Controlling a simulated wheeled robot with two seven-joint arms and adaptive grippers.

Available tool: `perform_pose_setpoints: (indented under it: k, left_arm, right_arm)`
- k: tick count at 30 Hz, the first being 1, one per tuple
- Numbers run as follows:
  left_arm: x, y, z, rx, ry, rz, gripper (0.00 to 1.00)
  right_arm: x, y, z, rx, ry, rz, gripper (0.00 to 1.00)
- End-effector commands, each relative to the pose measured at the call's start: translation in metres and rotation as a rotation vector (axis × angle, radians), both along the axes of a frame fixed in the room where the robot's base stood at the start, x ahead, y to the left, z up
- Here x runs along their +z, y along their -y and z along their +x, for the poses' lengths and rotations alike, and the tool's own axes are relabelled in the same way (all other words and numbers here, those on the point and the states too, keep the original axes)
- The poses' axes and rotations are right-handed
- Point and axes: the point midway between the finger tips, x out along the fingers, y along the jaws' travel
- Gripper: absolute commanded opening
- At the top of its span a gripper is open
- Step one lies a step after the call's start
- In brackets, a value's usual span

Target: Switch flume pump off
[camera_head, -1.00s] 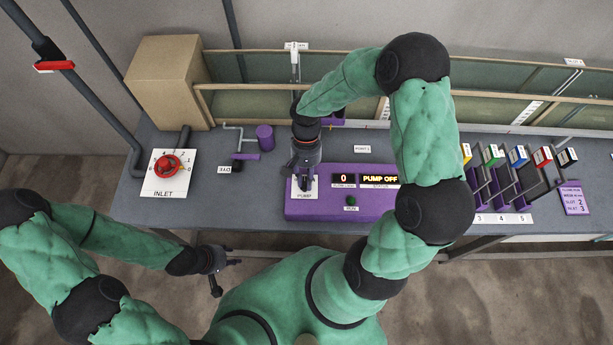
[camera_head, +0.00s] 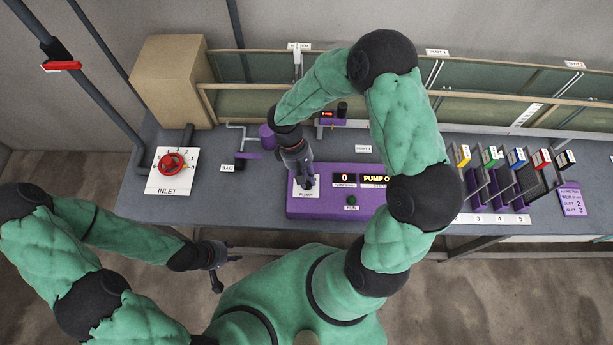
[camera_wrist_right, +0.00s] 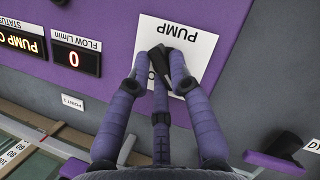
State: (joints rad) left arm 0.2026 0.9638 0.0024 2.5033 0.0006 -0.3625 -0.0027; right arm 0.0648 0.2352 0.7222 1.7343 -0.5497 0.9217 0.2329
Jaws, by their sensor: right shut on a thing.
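The purple pump console (camera_head: 330,207) lies on the grey bench. Its white PUMP plate (camera_head: 305,194) is at the left end and also shows in the right wrist view (camera_wrist_right: 199,47). My right gripper (camera_head: 308,182) reaches down onto this plate, tilted. In the right wrist view its fingers (camera_wrist_right: 160,66) close around the dark pump switch (camera_wrist_right: 157,53), which they mostly hide. The flow display (camera_head: 345,177) reads 0. The status display (camera_head: 375,179) reads "PUMP O", its end hidden by my right arm. My left gripper (camera_head: 226,268) is open and empty, in front of the bench.
A red inlet knob (camera_head: 172,163) stands on a white plate at the left. Coloured tabs in purple holders (camera_head: 505,185) stand at the right. The flume (camera_head: 490,95) runs along the back.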

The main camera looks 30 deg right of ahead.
Motion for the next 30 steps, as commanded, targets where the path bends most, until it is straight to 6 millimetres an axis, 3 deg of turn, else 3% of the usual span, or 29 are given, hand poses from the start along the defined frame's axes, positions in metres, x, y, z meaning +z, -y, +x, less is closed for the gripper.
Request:
perform_pose_setpoints:
  k: [18,19,30]
  left_arm:
    - [0.0005,0.0000,0.0000,0.000,0.000,0.000,0.40]
    - [0.0005,0.0000,0.0000,0.000,0.000,0.000,0.40]
    - [0.0004,0.0000,0.0001,0.000,0.000,0.000,0.40]
  right_arm:
    - [0.0009,-0.0001,0.0021,0.039,0.005,0.000,0.00]
    - [0.0009,-0.0001,0.0021,0.039,0.005,0.000,0.29]
    - [0.0016,-0.0004,0.0016,0.038,0.003,0.000,0.31]
